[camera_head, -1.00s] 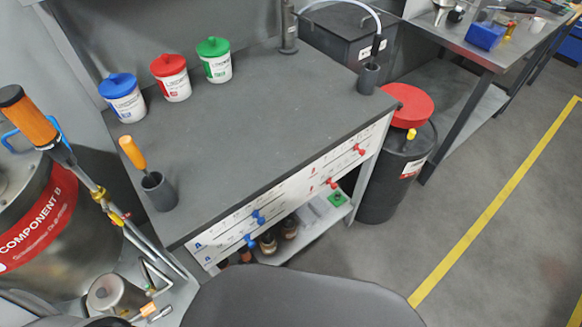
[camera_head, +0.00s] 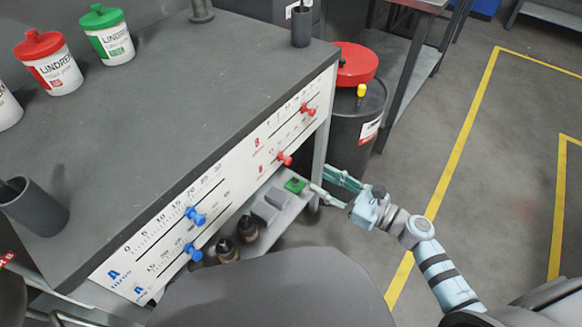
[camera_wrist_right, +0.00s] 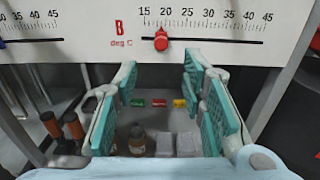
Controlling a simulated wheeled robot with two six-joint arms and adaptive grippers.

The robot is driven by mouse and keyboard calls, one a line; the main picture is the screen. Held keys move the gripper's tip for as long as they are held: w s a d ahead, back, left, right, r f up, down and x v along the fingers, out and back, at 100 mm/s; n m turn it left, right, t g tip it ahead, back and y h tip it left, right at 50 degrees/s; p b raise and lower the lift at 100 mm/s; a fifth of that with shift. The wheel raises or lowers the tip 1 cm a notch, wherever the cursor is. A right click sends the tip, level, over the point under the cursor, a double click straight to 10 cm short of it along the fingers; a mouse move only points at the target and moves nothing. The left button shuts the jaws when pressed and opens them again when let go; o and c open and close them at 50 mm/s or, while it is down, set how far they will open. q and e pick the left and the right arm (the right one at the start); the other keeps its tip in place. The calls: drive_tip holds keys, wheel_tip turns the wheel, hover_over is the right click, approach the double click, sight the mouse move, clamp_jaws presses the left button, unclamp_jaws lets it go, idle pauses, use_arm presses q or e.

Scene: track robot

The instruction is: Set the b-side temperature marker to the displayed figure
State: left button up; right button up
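The lower red marker, on the "B deg C" scale, shows in the head view (camera_head: 285,158) and in the right wrist view (camera_wrist_right: 161,40), where it sits between 15 and 20, nearer 20. The white scale panel (camera_head: 148,262) spans the bench front, and its B scale fills the top of the wrist view (camera_wrist_right: 215,27). My right gripper (camera_head: 320,180) is open and empty, below and right of the marker in the head view. In the wrist view its spread teal fingers (camera_wrist_right: 158,85) lie below the marker, apart from it. My left gripper is out of view. No display figure is readable.
Another red marker (camera_head: 308,110) and two blue markers (camera_head: 195,216) (camera_head: 193,252) sit on the panel. A lower shelf holds dark bottles (camera_head: 226,250) and a green item (camera_head: 295,185). A black drum with a red lid (camera_head: 352,64) stands beside the bench. The floor at right is clear.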

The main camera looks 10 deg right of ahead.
sight(290, 163)
drive_tip(key=x, duration=1.1)
clamp_jaws()
